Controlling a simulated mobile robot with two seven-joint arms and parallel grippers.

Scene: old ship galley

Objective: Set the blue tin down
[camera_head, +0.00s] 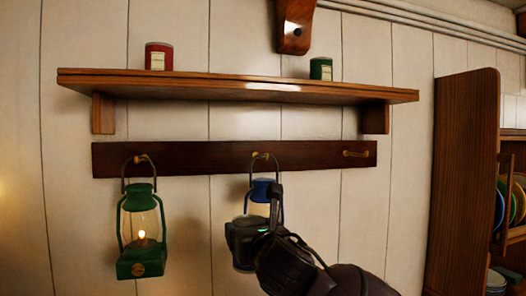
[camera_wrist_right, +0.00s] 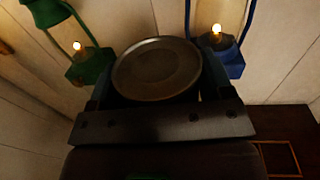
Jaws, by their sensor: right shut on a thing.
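My right gripper (camera_head: 243,236) is in front of the lower part of the blue lantern in the head view. In the right wrist view it is shut on a round tin (camera_wrist_right: 157,68), held between its two fingers. Only the tin's grey metal end with a raised rim shows clearly. Its side is mostly hidden, so I cannot make out its colour. In the head view I cannot make out the tin behind the gripper. A wooden shelf (camera_head: 235,88) on the wall bears a red tin (camera_head: 159,57) at left and a green tin (camera_head: 321,69) at right. My left gripper is not in view.
Below the shelf, a dark peg rail (camera_head: 220,159) holds a lit green lantern (camera_head: 141,232) and a blue lantern (camera_head: 262,190). The right peg (camera_head: 355,154) is empty. The shelf is clear between its tins. A wooden plate rack (camera_head: 465,180) stands at right.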

